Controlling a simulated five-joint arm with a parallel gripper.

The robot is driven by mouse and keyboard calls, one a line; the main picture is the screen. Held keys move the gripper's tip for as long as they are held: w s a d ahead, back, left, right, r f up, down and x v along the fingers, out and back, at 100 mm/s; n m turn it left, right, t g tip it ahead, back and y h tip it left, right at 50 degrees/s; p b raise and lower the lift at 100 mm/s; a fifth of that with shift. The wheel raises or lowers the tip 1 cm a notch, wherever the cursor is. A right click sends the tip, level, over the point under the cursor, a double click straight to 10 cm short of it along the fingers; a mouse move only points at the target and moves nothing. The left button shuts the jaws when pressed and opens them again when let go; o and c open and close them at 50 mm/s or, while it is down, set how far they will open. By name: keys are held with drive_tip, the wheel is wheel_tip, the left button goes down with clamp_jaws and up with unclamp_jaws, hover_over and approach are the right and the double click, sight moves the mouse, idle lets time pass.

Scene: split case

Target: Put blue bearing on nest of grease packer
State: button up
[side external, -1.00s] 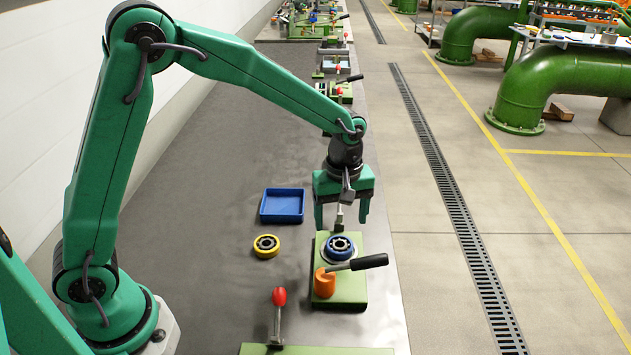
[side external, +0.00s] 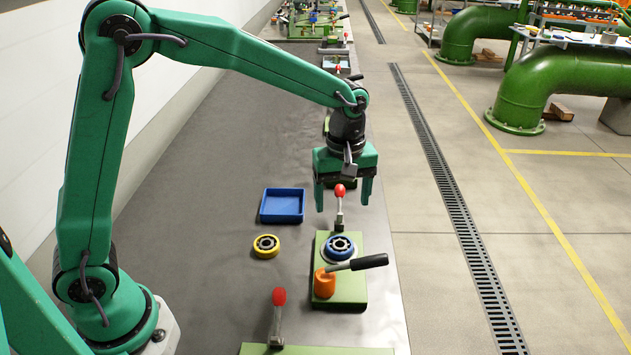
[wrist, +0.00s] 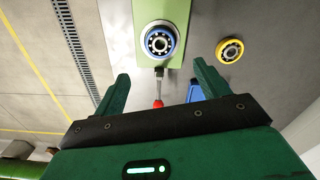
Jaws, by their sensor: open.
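The blue bearing (side external: 340,246) lies flat on the round nest (side external: 326,257) of the green grease packer (side external: 345,290). In the wrist view the bearing (wrist: 159,42) sits inside the pale ring of the nest. My gripper (side external: 343,200) is open and empty, above and behind the packer, clear of the bearing. Its two fingers (wrist: 160,85) are spread wide in the wrist view. The packer has an orange cup (side external: 324,283), a black-handled lever (side external: 357,263) and a red-tipped lever (side external: 340,196) standing upright at its far end.
A yellow bearing (side external: 266,246) lies on the bench left of the packer. An empty blue tray (side external: 283,205) sits behind it. Another red-knobbed lever (side external: 279,300) stands on a green base at the front. The bench left of the tray is clear.

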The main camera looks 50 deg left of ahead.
drive_tip(key=s+a+r+m+t, duration=0.2)
drive_tip(key=s+a+r+m, duration=0.35)
drive_tip(key=s+r, duration=0.35)
drive_tip(key=s+a+m+t, duration=0.3)
drive_tip(key=s+m, duration=0.3)
drive_tip(key=s, duration=0.6)
drive_tip(key=shift+s+a+r+t, duration=0.25)
drive_tip(key=shift+a+r, duration=0.2)
drive_tip(key=shift+a, duration=0.3)
